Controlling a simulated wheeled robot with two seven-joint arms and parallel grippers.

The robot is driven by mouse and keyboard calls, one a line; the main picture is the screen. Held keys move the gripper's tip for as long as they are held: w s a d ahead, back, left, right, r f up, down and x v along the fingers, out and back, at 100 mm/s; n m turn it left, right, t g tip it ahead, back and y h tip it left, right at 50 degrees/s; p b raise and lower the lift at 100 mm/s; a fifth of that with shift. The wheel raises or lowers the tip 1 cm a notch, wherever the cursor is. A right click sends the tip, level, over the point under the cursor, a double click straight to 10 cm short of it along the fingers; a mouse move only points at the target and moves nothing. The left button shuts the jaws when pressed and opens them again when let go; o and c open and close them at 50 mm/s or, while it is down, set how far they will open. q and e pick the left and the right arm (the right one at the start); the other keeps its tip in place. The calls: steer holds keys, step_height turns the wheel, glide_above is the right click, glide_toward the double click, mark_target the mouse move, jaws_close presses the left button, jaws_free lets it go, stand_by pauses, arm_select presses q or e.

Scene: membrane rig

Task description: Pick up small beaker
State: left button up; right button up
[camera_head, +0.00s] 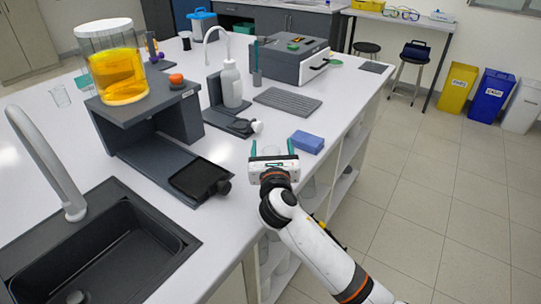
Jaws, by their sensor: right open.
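A small clear glass beaker (60,96) stands upright on the white bench at the far left, behind the membrane rig's dark stand. My right gripper (272,148) is at the bench's right front edge, far from that beaker. Its two teal fingers are apart and point away from me. I cannot make out anything held between them. The rig carries a large clear vessel of yellow liquid (119,75) on its dark stand (133,112). My left gripper is not in view.
A blue block (306,142) lies just right of my right gripper. A white bottle (231,84) on a dark stand, a grey ribbed mat (288,101) and a grey machine (291,60) stand farther back. A dark sink (98,250) with a tall faucet (47,165) is at the front left.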

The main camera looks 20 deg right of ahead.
mark_target(271, 152)
steer(key=f, duration=0.2)
steer(key=s+f, duration=0.1)
steer(key=shift+a+f+b, duration=0.15)
steer(key=shift+f+b, duration=0.25)
step_height(271, 152, down, 3)
steer(key=shift+w+f+b, duration=0.1)
steer(key=shift+f+b, duration=0.05)
steer(key=shift+b, duration=0.15)
steer(key=x, duration=0.6)
steer(key=shift+w, duration=0.35)
steer(key=shift+w+d, duration=0.3)
steer(key=shift+w, duration=0.15)
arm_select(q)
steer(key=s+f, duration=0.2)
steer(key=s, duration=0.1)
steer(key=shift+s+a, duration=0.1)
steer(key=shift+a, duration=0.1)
arm_select(e)
steer(key=c, duration=1.1)
